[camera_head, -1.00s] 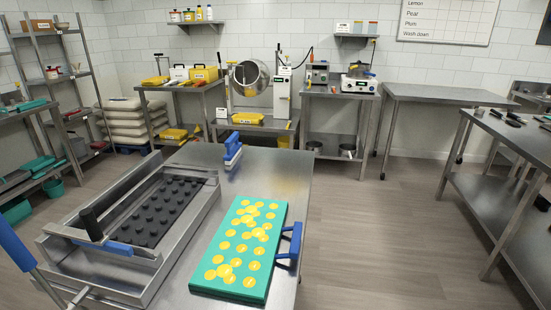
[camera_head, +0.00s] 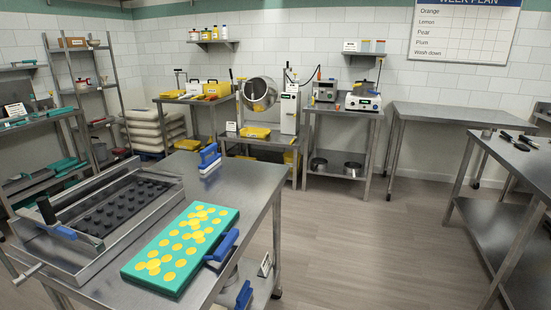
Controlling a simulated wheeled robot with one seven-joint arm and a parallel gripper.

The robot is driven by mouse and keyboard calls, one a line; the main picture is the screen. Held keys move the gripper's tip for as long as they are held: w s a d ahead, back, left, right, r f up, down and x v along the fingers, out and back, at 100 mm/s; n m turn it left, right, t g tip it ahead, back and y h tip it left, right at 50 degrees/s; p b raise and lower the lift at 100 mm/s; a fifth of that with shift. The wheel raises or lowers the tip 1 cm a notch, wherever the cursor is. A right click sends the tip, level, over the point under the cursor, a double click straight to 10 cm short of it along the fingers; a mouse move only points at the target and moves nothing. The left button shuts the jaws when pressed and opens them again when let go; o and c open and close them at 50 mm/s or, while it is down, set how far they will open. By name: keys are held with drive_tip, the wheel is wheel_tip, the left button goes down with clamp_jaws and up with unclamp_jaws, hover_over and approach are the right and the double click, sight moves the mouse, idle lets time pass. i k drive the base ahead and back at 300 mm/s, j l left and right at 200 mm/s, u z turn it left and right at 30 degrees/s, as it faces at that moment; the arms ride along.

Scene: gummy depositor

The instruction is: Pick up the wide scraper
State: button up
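I cannot tell for sure which item is the wide scraper. A blue-handled tool with a pale lower edge (camera_head: 210,160) stands at the far end of the steel table (camera_head: 262,185). A blue piece (camera_head: 222,246) sits at the right edge of the green board (camera_head: 140,268), which carries many yellow rounds. Another blue item (camera_head: 244,295) shows lower down, beside the table. My gripper is not in view.
Black studs fill the depositor frame. A bare steel table (camera_head: 450,117) stands at the back right, and another (camera_head: 512,152) at the right holds dark tools. Shelving (camera_head: 80,105) and machines line the back and left. The floor (camera_head: 370,235) between the tables is clear.

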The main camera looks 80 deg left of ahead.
sight(207, 164)
drive_tip(key=i+u, duration=0.45)
drive_tip(key=u, duration=0.2)
drive_tip(key=i+u, duration=0.35)
drive_tip(key=i+j+u, duration=0.2)
drive_tip(key=i+u, duration=1.35)
drive_tip(key=u, duration=0.2)
drive_tip(key=i+u, duration=0.25)
drive_tip(key=u, duration=0.25)
drive_tip(key=i+l+u, duration=0.1)
drive_tip(key=u, duration=0.35)
drive_tip(key=i+l+u, duration=0.25)
drive_tip(key=u, duration=0.25)
drive_tip(key=i+l+u, duration=0.25)
drive_tip(key=u, duration=0.25)
drive_tip(key=i+l+u, duration=0.5)
drive_tip(key=k+j, duration=0.05)
